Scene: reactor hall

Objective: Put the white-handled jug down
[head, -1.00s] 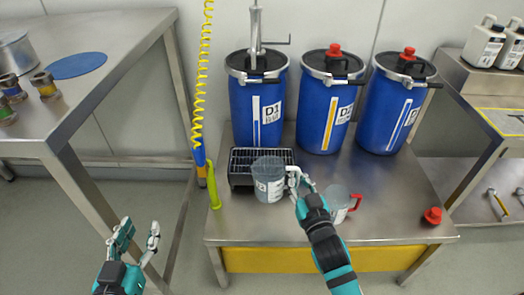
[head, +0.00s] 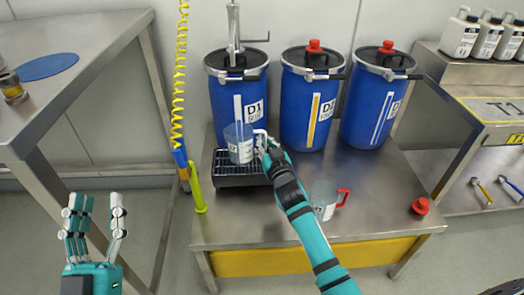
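The white-handled jug (head: 239,150) is a clear, upright jug with a label, below the pump of the D1 drum (head: 240,105). It is over the black drip tray with a metal grate (head: 225,178); I cannot tell whether its base touches the grate. My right gripper (head: 264,143) is closed around its white handle, on the jug's right side. My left gripper (head: 95,220) is open and empty, fingers up, off the table at the lower left.
A red-handled jug (head: 324,199) and a red cap (head: 420,206) stand on the steel table (head: 375,200). Two more blue drums (head: 310,105) with red caps are behind. A yellow coiled hose (head: 180,80) hangs at the left. The table's right part is mostly clear.

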